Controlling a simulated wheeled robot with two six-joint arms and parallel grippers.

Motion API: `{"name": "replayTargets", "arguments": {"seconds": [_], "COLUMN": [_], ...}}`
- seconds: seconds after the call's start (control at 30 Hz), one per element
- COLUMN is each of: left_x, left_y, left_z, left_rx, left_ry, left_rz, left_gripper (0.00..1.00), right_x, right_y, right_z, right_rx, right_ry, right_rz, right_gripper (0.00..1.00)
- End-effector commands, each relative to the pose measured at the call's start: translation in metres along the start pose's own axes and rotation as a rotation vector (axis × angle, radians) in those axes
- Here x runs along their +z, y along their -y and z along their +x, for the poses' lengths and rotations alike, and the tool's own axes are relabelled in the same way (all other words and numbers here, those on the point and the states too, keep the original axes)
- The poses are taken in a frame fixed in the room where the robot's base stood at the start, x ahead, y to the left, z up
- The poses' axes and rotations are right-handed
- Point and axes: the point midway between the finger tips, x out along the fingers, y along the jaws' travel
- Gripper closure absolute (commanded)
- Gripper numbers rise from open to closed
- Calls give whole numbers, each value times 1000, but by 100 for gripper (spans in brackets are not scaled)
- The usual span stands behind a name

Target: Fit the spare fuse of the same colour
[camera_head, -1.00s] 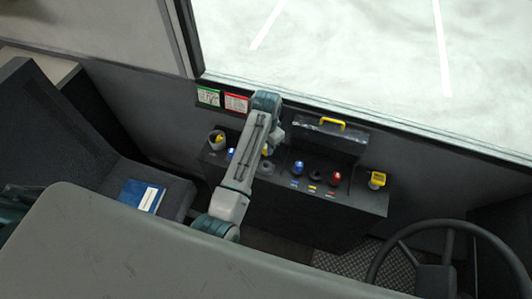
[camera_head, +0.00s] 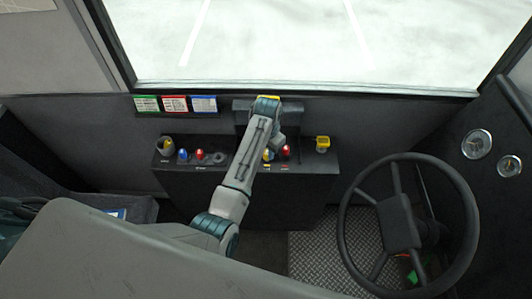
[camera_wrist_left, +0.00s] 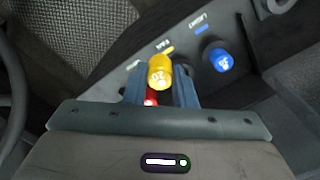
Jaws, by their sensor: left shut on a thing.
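My left gripper (camera_head: 269,148) is over the right half of the dark console (camera_head: 235,205). In the left wrist view the gripper (camera_wrist_left: 160,88) is shut on a yellow fuse (camera_wrist_left: 159,72) marked 20. The yellow fuse (camera_head: 268,156) shows partly beside the arm in the head view. It is between a red fuse (camera_head: 286,151) and a blue fuse (camera_wrist_left: 219,60), by a yellow label. I cannot tell whether it sits in the socket. On the left half are a blue fuse (camera_head: 183,154), a red fuse (camera_head: 199,154) and an empty socket (camera_head: 218,158).
A cup-like holder (camera_head: 166,148) stands at the console's left end, a yellow-topped device (camera_head: 322,143) at its right end. A dark case (camera_head: 242,113) is behind, partly hidden by my arm. The steering wheel (camera_head: 347,225) is to the right.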

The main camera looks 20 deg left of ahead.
Motion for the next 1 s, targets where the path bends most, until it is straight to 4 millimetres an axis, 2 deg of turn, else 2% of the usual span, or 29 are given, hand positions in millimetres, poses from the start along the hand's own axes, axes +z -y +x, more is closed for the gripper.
{"name": "replayTargets", "arguments": {"seconds": [0.03,0.4,0.6,0.77,1.0], "left_x": [-4,-34,-45,-48,-48], "left_y": [4,32,44,47,47], "left_z": [-4,-7,-7,-4,10], "left_rx": [-1,2,6,7,7], "left_ry": [2,3,2,0,0], "left_rz": [-13,-150,-220,-241,-242], "left_gripper": [97,97,97,97,97], "right_x": [-3,-10,-11,-8,-5], "right_y": [0,4,3,1,-1], "right_z": [-7,-38,-49,-49,-34], "right_rx": [0,-7,-7,-5,-1], "right_ry": [-4,-9,-9,-5,-3], "right_rz": [0,3,3,2,1], "right_gripper": [64,64,64,64,64]}}
